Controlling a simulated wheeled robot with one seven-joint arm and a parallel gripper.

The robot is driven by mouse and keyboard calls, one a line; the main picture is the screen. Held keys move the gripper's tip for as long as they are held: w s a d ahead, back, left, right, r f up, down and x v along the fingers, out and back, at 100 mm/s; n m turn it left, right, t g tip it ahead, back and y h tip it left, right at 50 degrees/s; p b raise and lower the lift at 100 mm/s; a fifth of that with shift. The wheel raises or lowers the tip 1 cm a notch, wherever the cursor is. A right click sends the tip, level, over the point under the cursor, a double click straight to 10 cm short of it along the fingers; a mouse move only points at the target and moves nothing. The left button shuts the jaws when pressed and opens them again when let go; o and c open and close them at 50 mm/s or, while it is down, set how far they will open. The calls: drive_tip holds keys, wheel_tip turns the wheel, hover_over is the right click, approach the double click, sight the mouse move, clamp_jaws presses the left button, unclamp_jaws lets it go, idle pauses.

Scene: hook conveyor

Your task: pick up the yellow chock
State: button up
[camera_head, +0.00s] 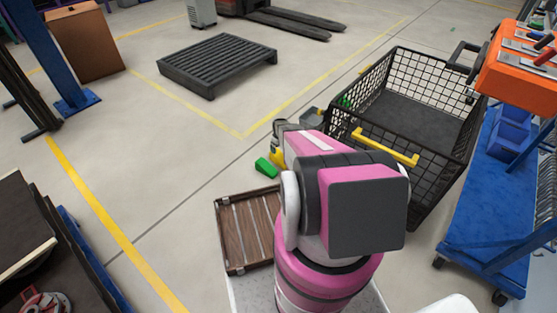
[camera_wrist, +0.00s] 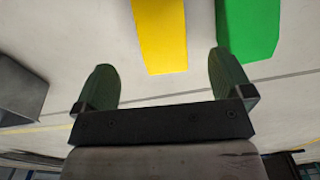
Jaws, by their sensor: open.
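The yellow chock (camera_wrist: 160,35) lies on the floor and shows in the wrist view ahead of my gripper (camera_wrist: 163,62), between the lines of its two fingers. My gripper's fingers are spread apart and hold nothing. Its near end overlaps the space between the fingertips in the picture; I cannot tell how far below them it is. In the head view a small part of the yellow chock (camera_head: 276,156) shows beside my arm; the arm hides the rest.
A green chock (camera_wrist: 248,28) lies close to the right of the yellow one; it also shows in the head view (camera_head: 265,167). A grey block (camera_wrist: 15,88) is at the left.

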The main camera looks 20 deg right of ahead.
sight(278, 155)
wheel_tip(278, 155, down, 5)
drive_tip(key=shift+f, duration=0.1)
drive_tip(key=f, duration=0.4)
drive_tip(key=shift+w+a+f, duration=0.2)
drive_tip(key=shift+w, duration=0.15)
drive_tip(key=shift+f, duration=0.45)
drive_tip(key=shift+s, duration=0.1)
drive_tip(key=shift+c, duration=0.3)
drive_tip(key=c, duration=1.2)
drive_tip(key=shift+o, duration=0.2)
drive_tip(key=shift+r, duration=0.15)
